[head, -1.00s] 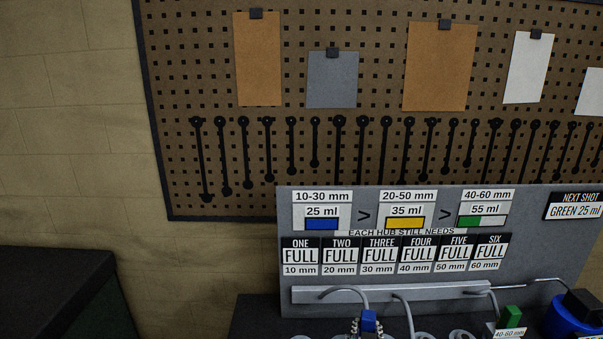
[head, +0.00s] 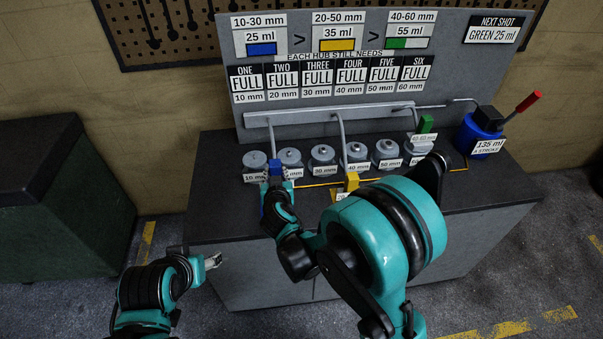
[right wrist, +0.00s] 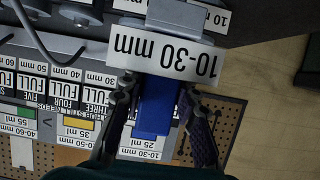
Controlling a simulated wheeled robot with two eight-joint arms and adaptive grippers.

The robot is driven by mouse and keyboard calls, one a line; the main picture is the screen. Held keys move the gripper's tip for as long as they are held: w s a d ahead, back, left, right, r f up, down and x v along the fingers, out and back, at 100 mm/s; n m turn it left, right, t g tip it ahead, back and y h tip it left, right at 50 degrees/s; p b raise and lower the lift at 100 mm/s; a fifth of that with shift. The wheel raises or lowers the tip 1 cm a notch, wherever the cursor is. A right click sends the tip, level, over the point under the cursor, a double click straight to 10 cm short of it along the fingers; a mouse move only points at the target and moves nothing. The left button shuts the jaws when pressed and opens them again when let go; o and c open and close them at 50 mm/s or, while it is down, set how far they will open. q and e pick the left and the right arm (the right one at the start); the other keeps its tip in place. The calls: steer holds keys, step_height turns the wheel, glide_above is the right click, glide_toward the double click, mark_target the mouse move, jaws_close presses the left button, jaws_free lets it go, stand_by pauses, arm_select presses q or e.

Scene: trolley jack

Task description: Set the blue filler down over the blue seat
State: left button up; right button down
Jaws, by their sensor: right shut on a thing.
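The blue filler (head: 275,167) is a small blue block at the left end of the hub row. My right gripper (head: 276,177) is shut on it; the right wrist view shows the blue block (right wrist: 155,106) between the two dark fingers (right wrist: 158,100). The white 10-30 mm label (right wrist: 150,52), fixed to a grey block (right wrist: 178,17), lies right beside the filler in that view. I cannot tell whether filler and grey block touch; the blue seat is not clearly distinguishable. My left gripper (head: 212,262) is low at the left, apart from the bench; its jaw opening is unclear.
Grey hubs with millimetre labels (head: 322,158) line the bench (head: 219,205). A yellow filler (head: 352,181), a green filler (head: 426,124) and a blue pump with a red-tipped lever (head: 480,132) stand to the right. A grey sign board (head: 440,75) rises behind. A dark cabinet (head: 50,185) stands left.

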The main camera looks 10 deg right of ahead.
steer(key=shift+s+a+f, duration=0.2)
steer(key=shift+a+f, duration=0.15)
steer(key=shift+a, duration=0.05)
arm_select(q)
steer(key=shift+s+d+f, duration=0.1)
steer(key=shift+s, duration=0.15)
arm_select(e)
steer(key=shift+w, duration=0.1)
arm_select(q)
steer(key=shift+f, duration=0.15)
arm_select(e)
steer(key=shift+f+b, duration=0.15)
steer(key=shift+b, duration=0.15)
arm_select(q)
steer(key=shift+f+b, duration=2.25)
steer(key=shift+f, duration=0.15)
arm_select(e)
steer(key=shift+f, duration=2.4)
arm_select(q)
steer(key=shift+f+b, duration=1.45)
arm_select(e)
steer(key=shift+f, duration=1.5)
steer(key=c, duration=1.1)
jaws_free()
steer(key=shift+o, duration=0.2)
